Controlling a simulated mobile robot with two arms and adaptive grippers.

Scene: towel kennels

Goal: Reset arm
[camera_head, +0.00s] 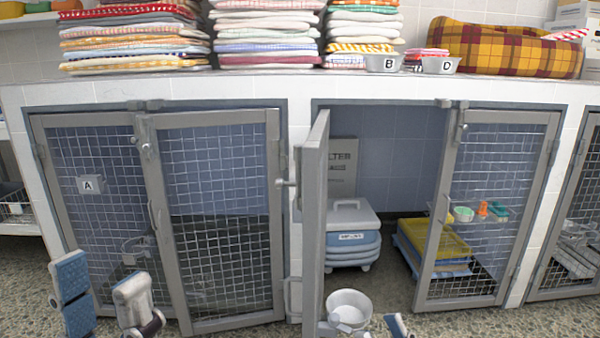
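My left gripper (103,293) is at the lower left, in front of the shut left kennel. Its two fingers, one showing a blue pad, stand apart with nothing between them. My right gripper (370,326) shows only in part at the bottom edge, below the open kennel. Its fingertips look apart, just below and right of a white bowl (350,305). The rest of the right gripper is cut off by the frame, and I see nothing held in it.
A kennel door (313,220) stands swung open towards me, close left of my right gripper. Inside are a blue-and-white box (352,240) and a yellow-topped stack (437,240). Folded towels (135,40) and a plaid bed (505,50) lie on the counter (270,88).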

